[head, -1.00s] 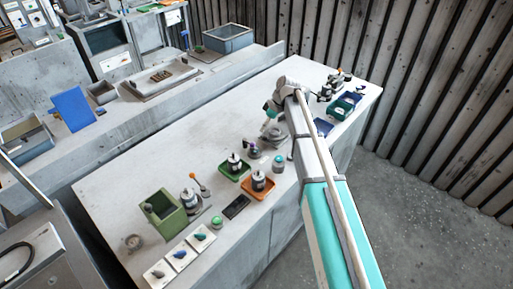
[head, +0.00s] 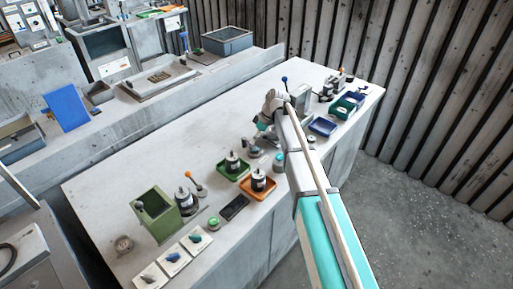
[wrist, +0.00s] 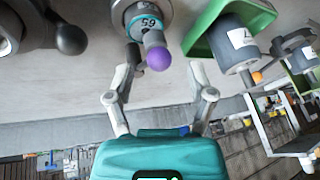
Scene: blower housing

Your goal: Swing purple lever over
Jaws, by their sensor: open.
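The purple lever's ball knob (wrist: 158,59) shows in the wrist view, on the end of a short grey shaft marked 65 (wrist: 150,22). My gripper (wrist: 164,66) is open, with one finger on each side of the knob and a gap on both sides; depth is hard to judge. In the head view a round grey fixture (head: 253,148) stands below my gripper (head: 259,136), near the middle of the bench. The purple knob cannot be made out there, and my wrist covers part of that area.
On the bench (head: 130,190), a green tray (head: 222,172) and an orange tray (head: 271,185) hold dark cylinders. A green bin (head: 155,213) and an orange-knobbed lever (head: 190,175) stand left. A blue-knobbed lever (head: 285,79) and a blue tray (head: 323,127) are near my arm.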

